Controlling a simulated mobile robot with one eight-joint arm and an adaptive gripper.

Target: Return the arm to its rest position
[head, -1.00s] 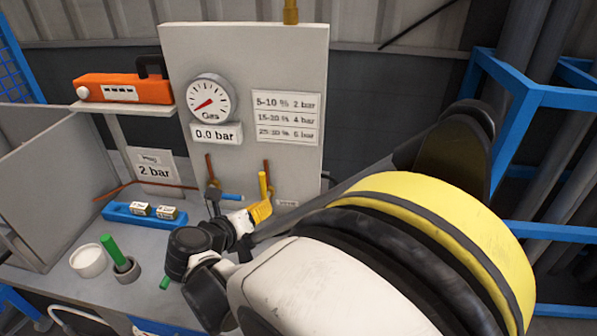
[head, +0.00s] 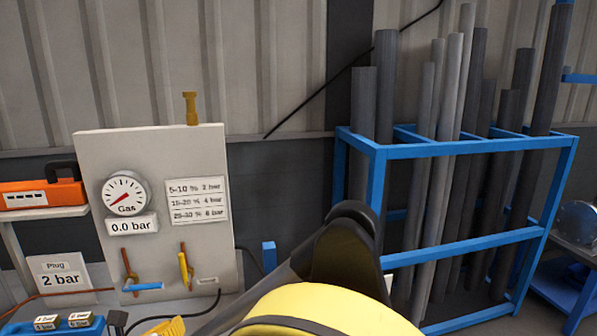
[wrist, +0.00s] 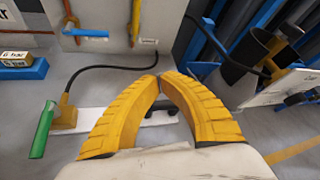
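My gripper (wrist: 159,80) shows in the wrist view as two ribbed yellow fingers that curve in until their tips meet. Nothing shows between them. They hang over the grey bench top. In the head view only a bit of yellow finger (head: 166,327) shows at the bottom edge, left of my arm. My arm (head: 335,305), yellow and black here, fills the bottom middle; its lower part is outside the picture.
A grey panel (head: 154,180) carries a gauge (head: 124,194) and two valve levers. A blue rack (head: 465,248) of grey pipes stands right. In the wrist view, a green-handled part (wrist: 42,130) and a blue holder (wrist: 22,72) lie left of my gripper; a black hose (wrist: 105,68) runs behind.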

